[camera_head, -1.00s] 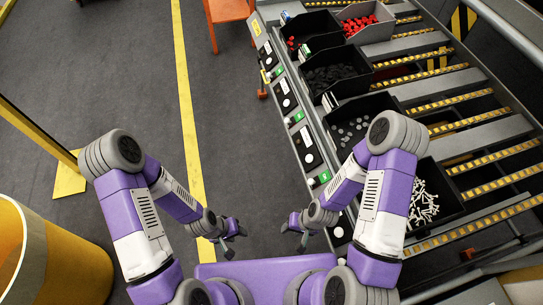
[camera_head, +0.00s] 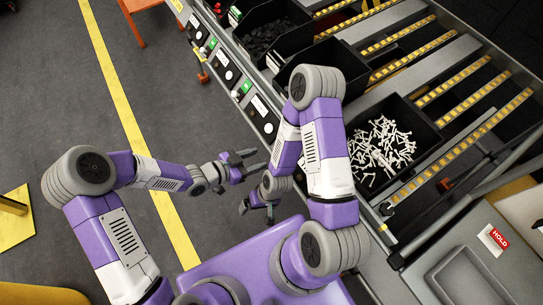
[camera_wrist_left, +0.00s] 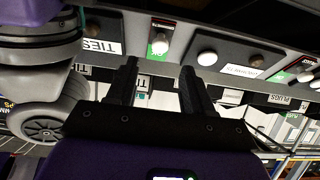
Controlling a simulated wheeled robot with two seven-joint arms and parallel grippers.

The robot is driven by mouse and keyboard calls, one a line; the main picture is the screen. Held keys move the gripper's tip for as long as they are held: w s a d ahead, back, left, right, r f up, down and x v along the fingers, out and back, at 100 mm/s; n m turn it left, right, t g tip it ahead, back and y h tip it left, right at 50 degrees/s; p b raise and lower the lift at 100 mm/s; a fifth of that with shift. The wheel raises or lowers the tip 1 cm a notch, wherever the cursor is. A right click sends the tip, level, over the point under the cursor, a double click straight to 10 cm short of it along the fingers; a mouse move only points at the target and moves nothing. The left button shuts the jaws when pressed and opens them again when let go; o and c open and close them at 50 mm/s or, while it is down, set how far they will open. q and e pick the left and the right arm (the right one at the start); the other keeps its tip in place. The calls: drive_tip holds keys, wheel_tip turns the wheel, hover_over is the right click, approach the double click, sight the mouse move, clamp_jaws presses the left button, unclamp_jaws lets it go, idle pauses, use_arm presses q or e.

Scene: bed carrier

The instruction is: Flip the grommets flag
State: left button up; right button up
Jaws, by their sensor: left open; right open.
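A row of small green-and-white flags runs along the front rail of the bin rack; one flag (camera_head: 241,91) shows in the head view left of my right arm. I cannot tell which is the grommets flag, as the labels are too small there. In the left wrist view a green flag (camera_wrist_left: 159,42) is beside the TIES label, and another (camera_wrist_left: 284,76) is at the right; the label between them is blurred. My left gripper (camera_head: 254,163) is open and empty, left of the rail; its fingers also show in the left wrist view (camera_wrist_left: 160,88). My right gripper (camera_head: 257,207) is open and empty, low near my body.
A black bin of white bolts (camera_head: 382,148) is right of my right arm. A bin of dark parts (camera_head: 268,35) is farther up the rack. My right arm hides part of the rail. A grey panel with a HOLD label (camera_head: 494,237) is at lower right.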

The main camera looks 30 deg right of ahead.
use_arm(q)
drive_tip(key=b+x, duration=0.1)
drive_tip(key=x, duration=0.6)
clamp_jaws()
drive_tip(key=shift+d, duration=0.1)
